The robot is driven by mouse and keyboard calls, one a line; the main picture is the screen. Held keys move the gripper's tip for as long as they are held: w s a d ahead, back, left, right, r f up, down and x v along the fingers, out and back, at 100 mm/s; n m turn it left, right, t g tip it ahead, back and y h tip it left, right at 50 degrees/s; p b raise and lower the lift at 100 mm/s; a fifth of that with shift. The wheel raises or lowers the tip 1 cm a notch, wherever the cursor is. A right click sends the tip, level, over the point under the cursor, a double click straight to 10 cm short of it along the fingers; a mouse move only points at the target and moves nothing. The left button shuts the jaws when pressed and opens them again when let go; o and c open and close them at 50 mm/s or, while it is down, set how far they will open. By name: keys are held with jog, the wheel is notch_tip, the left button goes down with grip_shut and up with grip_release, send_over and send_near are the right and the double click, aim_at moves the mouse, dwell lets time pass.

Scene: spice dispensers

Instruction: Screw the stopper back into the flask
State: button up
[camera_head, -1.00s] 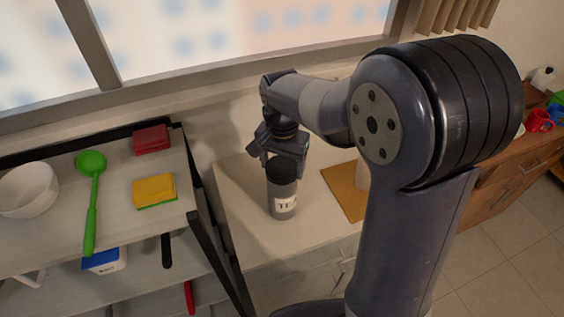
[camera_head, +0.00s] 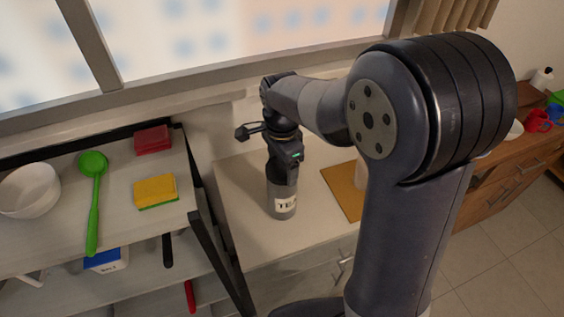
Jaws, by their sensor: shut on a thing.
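The flask (camera_head: 281,191) is a grey cylinder with a white label, partly readable as "TEA". It stands upright on the white counter left of the wooden board. My gripper (camera_head: 283,168) points down at the flask's top and is shut on the dark stopper there. The fingers and wrist hide most of the stopper, so I cannot tell how deep it sits in the flask's neck.
A shelf at left holds a yellow sponge (camera_head: 155,190), red block (camera_head: 152,139), green ladle (camera_head: 93,200) and white bowl (camera_head: 29,189). The counter front is clear.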

jog(key=shift+m, duration=0.9)
jog(key=m, duration=0.3)
jog(key=shift+m, duration=0.3)
jog(key=m, duration=0.4)
jog(key=shift+p, duration=0.4)
jog(key=shift+m, duration=0.7)
jog(key=m, duration=0.3)
jog(key=shift+f+m, duration=0.1)
jog(key=shift+m, duration=1)
